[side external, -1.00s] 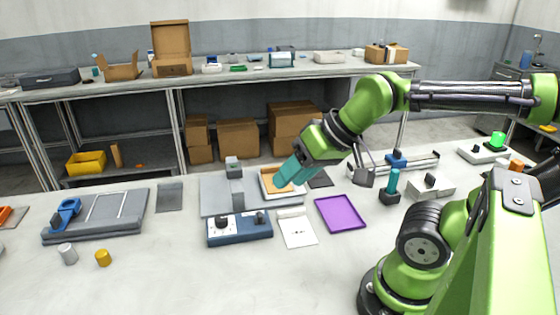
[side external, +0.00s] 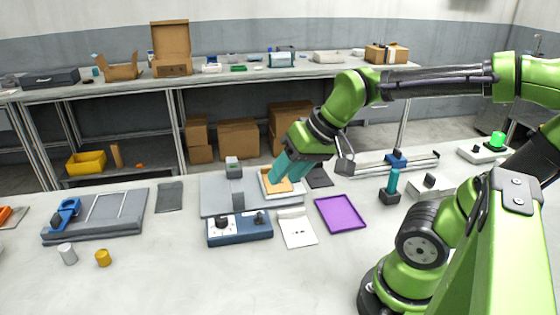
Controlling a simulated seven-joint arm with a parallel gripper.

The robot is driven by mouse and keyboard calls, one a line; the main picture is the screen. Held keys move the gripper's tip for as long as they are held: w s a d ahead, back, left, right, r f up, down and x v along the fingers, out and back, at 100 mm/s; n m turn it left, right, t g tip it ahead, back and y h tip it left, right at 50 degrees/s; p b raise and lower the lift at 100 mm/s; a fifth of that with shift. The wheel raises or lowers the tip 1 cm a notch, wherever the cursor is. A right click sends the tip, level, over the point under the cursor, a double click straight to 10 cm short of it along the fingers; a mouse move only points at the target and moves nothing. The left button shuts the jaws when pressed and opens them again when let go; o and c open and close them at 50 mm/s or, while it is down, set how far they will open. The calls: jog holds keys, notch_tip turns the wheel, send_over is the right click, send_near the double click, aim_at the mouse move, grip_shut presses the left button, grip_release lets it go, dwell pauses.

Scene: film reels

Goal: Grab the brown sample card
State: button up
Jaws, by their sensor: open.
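The brown sample card (side external: 271,185) lies in a shallow white tray (side external: 266,194) on a grey plate in the middle of the table. It looks flat and tan-orange. My gripper (side external: 283,180), with teal fingers, points down and to the left over the card's right part. The fingers hide some of the card. I cannot tell whether the fingertips touch it. The gripper is open, and nothing shows held in it.
A blue control box (side external: 240,229) and a white sheet (side external: 297,229) lie in front of the grey plate (side external: 212,190). A purple tray (side external: 341,213) is at right, and a dark flat piece (side external: 320,176) lies behind the gripper.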

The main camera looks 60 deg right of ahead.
jog(key=w+d+f+m+g+h, duration=0.1)
jog(key=w+d+f+m+g, duration=0.15)
jog(key=w+d+m, duration=1)
jog(key=w+d+f+m+g+h, duration=0.15)
jog(key=w+d+m+g, duration=0.25)
jog(key=w+d+m, duration=0.85)
jog(key=s+d+f+n, duration=0.1)
jog(key=f, duration=0.2)
jog(key=s+f+n, duration=0.1)
jog(key=f, duration=0.3)
jog(key=s+d+f+n+y, duration=0.1)
jog(key=f, duration=0.3)
jog(key=shift+s+d, duration=0.3)
jog(key=shift+s, duration=0.1)
jog(key=f, duration=0.5)
jog(key=shift+w+d, duration=0.2)
jog(key=shift+d, duration=0.1)
grip_shut()
